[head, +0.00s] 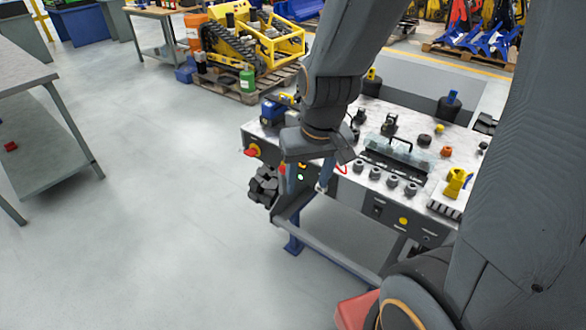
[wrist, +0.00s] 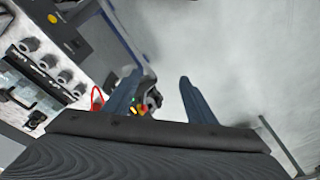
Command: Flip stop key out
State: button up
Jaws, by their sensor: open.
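The console (head: 345,190) has a front panel with a red knob on a yellow collar (head: 252,150) at its left end. A second red control (head: 282,169) and a green light (head: 300,177) sit further right, partly behind my arm. I cannot tell which part is the stop key. A thin red loop (head: 341,168) shows right of my wrist; it also shows in the wrist view (wrist: 97,98). My gripper (head: 323,186) hangs in front of the panel. In the wrist view my gripper (wrist: 160,92) is open and empty, with small red, yellow and green parts (wrist: 138,107) beside its left finger.
The marble top carries a row of grey knobs (head: 376,175), a clear cover with a black handle (head: 400,152) and a yellow part (head: 455,183). A grey table (head: 30,120) stands at the left. The floor (head: 150,200) between is clear.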

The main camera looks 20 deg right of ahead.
jog(key=w+a+f+m+t+h+b, duration=0.1)
jog(key=w+a+f+m+t+b, duration=0.15)
jog(key=w+f+b, duration=0.5)
jog(key=w+a+f+m+t+h+b, duration=0.1)
jog(key=w+a+f+t+b, duration=0.2)
jog(key=w, duration=0.8)
jog(key=w+a+f+m+t+b, duration=0.2)
jog(key=w+f+t+b, duration=0.15)
jog(key=w+b, duration=0.45)
jog(key=m+h+b, duration=0.7)
jog(key=h+b, duration=0.6)
jog(key=b, duration=0.3)
send_near(282, 170)
jog(key=shift+n+g, duration=0.25)
jog(key=shift+g, duration=0.15)
jog(key=b+x, duration=0.1)
jog(key=x, duration=0.6)
jog(key=shift+w+d+r+b, duration=0.15)
jog(key=shift+w+d+b, duration=0.15)
jog(key=shift+b, duration=0.1)
jog(key=shift+a, duration=0.1)
